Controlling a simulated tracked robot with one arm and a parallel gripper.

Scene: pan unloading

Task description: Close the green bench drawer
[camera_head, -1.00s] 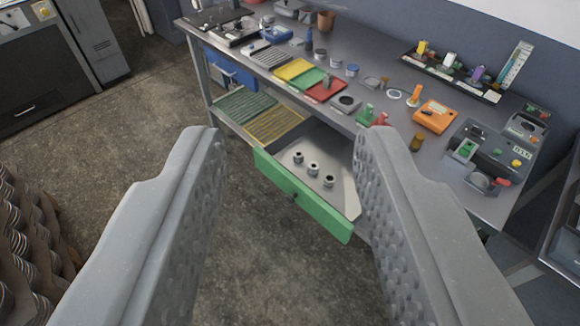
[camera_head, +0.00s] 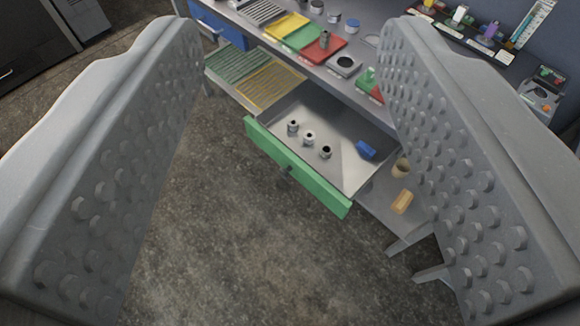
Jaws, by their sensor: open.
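The green bench drawer (camera_head: 318,187) stands pulled out from under the bench, its green front facing me with a small dark knob (camera_head: 289,169) at its middle. Inside its grey tray lie several small metal cylinders (camera_head: 309,138) and a blue block (camera_head: 366,150). My gripper (camera_head: 297,30) is open and empty, its two grey studded fingers wide apart at the left and right of the picture. The drawer shows between the fingers, farther off, and nothing touches it. The right finger hides part of the bench.
The grey bench top (camera_head: 345,88) holds yellow, green and red trays and small jars. A blue drawer (camera_head: 218,30) is at the upper left. A lower shelf (camera_head: 377,200) shows right of the green drawer with an orange-tan block (camera_head: 402,201). The concrete floor (camera_head: 220,240) in front is clear.

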